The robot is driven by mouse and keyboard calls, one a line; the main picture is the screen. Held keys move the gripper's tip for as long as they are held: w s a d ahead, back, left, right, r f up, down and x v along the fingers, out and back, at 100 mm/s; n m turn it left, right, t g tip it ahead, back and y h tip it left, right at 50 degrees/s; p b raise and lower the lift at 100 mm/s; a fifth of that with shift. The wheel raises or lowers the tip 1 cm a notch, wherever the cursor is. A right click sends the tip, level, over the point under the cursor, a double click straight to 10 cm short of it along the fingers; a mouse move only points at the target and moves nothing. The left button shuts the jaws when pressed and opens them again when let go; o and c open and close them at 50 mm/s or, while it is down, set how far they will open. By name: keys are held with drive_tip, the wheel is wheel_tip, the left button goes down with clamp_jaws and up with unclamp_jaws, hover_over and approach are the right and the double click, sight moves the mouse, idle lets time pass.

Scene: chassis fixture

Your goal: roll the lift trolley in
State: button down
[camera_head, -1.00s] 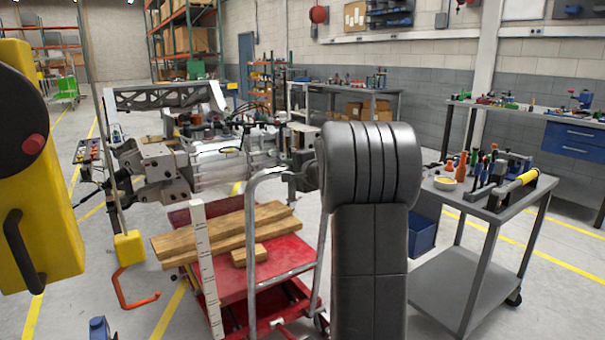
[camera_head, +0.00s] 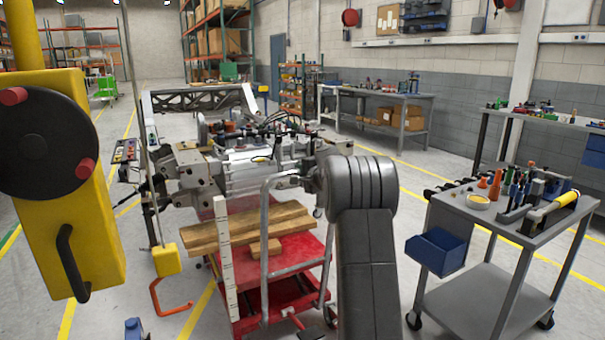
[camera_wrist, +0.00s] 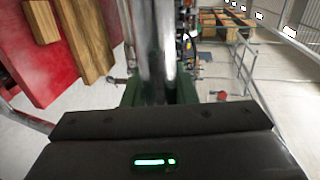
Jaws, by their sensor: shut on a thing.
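The red lift trolley (camera_head: 310,248) stands on the floor in front of me, with wooden planks (camera_head: 295,217) and a small wood block (camera_head: 264,248) on its top. Its grey tubular handle (camera_head: 265,235) rises at the near side. My gripper (camera_head: 306,181) is at the upper right of this handle, partly hidden by my arm. In the wrist view, my gripper (camera_wrist: 157,108) is shut on the handle bar (camera_wrist: 155,50), which runs upright in front of it. The fingertips are not clearly seen. The chassis fixture (camera_head: 245,170) with its metal assembly is just beyond the trolley.
A yellow hoist-like body (camera_head: 100,235) with an orange hook (camera_head: 160,300) is close at the left. A grey tool cart (camera_head: 480,290) with a blue bin (camera_head: 440,250) stands close at the right. A workbench (camera_head: 385,96) and shelving (camera_head: 215,40) are at the back.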

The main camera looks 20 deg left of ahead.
drive_tip(key=shift+s+a+r, duration=0.1)
drive_tip(key=shift+a+r, duration=0.05)
drive_tip(key=shift+r, duration=0.2)
drive_tip(key=c, duration=1.4)
unclamp_jaws()
drive_tip(key=shift+o, duration=1.1)
drive_tip(key=shift+s+r, duration=0.1)
drive_tip(key=shift+s, duration=0.15)
drive_tip(key=shift+w+f, duration=0.15)
drive_tip(key=shift+f, duration=0.05)
drive_tip(key=shift+s+d, duration=0.3)
drive_tip(key=shift+d, duration=0.25)
drive_tip(key=b+v, duration=0.2)
drive_tip(key=v, duration=1)
drive_tip(key=shift+s+d+r, duration=0.2)
drive_tip(key=shift+d, duration=0.05)
